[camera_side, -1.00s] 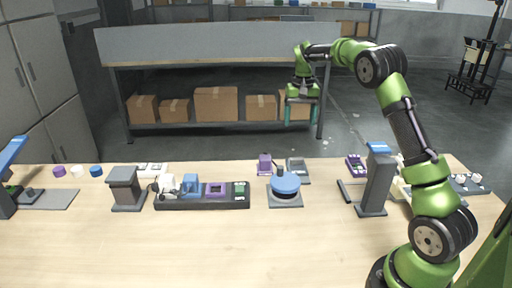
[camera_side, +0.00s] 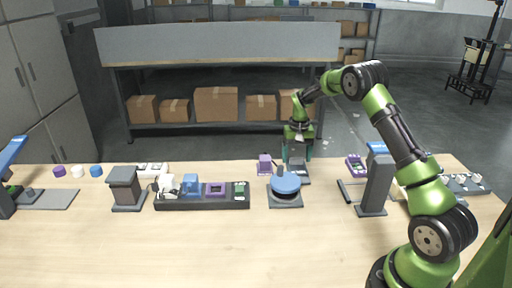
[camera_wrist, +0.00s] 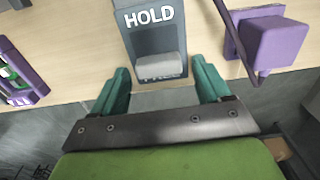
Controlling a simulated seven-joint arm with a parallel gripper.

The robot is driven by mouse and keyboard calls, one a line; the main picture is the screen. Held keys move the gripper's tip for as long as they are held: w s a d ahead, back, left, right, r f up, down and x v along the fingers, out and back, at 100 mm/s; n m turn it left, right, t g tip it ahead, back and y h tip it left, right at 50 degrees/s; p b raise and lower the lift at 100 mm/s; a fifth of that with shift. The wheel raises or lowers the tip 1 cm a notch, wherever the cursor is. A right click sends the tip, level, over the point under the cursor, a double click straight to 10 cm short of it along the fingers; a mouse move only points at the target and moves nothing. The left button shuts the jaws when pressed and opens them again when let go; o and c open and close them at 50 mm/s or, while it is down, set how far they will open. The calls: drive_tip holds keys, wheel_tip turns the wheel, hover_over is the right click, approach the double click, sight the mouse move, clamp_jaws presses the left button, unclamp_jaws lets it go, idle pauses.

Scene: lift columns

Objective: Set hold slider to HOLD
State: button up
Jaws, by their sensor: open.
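The hold slider is a dark grey plate (camera_wrist: 150,38) with a light grey sliding block (camera_wrist: 158,66) in the wrist view. HOLD is printed at the plate's far end. The block sits at the near end, partly covering a second word that looks like FREE. In the side view the plate (camera_side: 302,180) stands at the table's back edge, partly hidden by my gripper (camera_side: 297,155). My gripper (camera_wrist: 161,72) is open and empty, with its teal fingers to the left and right of the block, apart from it as far as I can tell.
A purple block with a cable (camera_wrist: 272,42) stands just right of the slider in the wrist view. A purple-framed device (camera_wrist: 18,75) is at the left. In the side view a blue-topped round device (camera_side: 286,184) is close in front of the slider.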

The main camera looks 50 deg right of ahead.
sight(297, 168)
clamp_jaws()
drive_tip(key=shift+s+a, duration=1.1)
drive_tip(key=shift+a, duration=0.05)
unclamp_jaws()
wheel_tip(297, 168, up, 17)
drive_tip(key=shift+d, duration=0.1)
idle(0.4)
